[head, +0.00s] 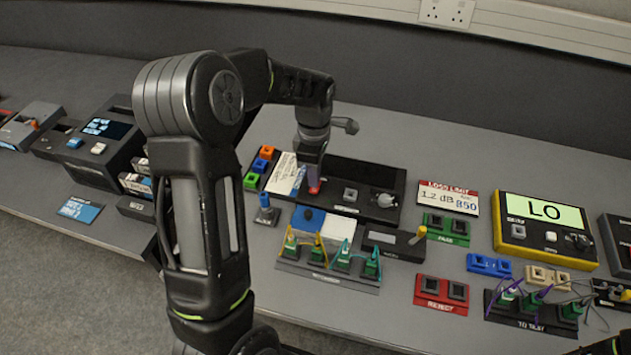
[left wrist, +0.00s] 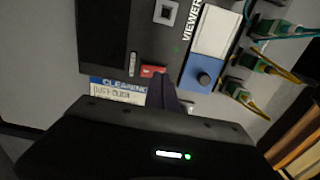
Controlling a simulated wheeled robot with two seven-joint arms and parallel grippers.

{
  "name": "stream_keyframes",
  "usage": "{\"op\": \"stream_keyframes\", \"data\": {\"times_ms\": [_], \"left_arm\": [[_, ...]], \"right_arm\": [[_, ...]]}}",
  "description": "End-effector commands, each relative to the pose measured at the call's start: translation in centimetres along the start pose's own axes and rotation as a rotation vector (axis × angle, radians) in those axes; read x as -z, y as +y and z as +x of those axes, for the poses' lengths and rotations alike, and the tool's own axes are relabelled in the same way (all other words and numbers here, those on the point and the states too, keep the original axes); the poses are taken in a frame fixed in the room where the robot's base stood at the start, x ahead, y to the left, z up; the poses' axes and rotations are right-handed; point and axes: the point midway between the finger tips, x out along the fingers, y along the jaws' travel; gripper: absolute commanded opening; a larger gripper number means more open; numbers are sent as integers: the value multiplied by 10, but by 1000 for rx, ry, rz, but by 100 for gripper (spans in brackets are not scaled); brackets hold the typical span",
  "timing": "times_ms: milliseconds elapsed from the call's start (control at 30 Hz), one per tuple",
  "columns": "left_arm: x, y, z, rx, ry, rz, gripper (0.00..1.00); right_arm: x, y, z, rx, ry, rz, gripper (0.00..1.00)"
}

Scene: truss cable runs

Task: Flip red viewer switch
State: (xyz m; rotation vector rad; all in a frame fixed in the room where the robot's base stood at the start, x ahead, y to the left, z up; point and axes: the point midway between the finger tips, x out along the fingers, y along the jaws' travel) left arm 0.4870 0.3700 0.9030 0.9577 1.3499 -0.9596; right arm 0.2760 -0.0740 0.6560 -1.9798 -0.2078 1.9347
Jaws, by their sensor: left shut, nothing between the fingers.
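The viewer (head: 365,177) is a dark box on the bench in the middle of the head view, with a square button and a grey knob. Its red switch (head: 314,190) is on its left part. In the left wrist view the red switch (left wrist: 153,71) lies just beyond my fingertips, near the VIEWER lettering (left wrist: 190,25). My left gripper (head: 312,180) is shut and empty, pointing down at the red switch. The tips are at or very close to it; I cannot tell whether they touch.
A cleaning card (head: 286,175) lies left of the viewer. A blue-and-white cleaner (head: 322,222) and a holder with green connectors and yellow cables (head: 328,275) stand in front. Red REJECT (head: 441,294) and green PASS (head: 446,228) blocks and a yellow meter (head: 544,230) are to the right.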

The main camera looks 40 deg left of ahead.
Motion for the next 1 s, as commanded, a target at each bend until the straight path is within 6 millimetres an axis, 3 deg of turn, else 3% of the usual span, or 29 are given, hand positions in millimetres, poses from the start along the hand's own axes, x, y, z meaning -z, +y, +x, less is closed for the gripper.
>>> {"op": "stream_keyframes", "data": {"times_ms": [500, 1000], "left_arm": [[0, 0, -47, -2, 0, 0, 0], [0, 0, -49, -1, 0, 0, 0]], "right_arm": [[0, -12, -32, 0, 0, 0, 50], [0, -12, -32, 0, 0, 0, 50]]}}
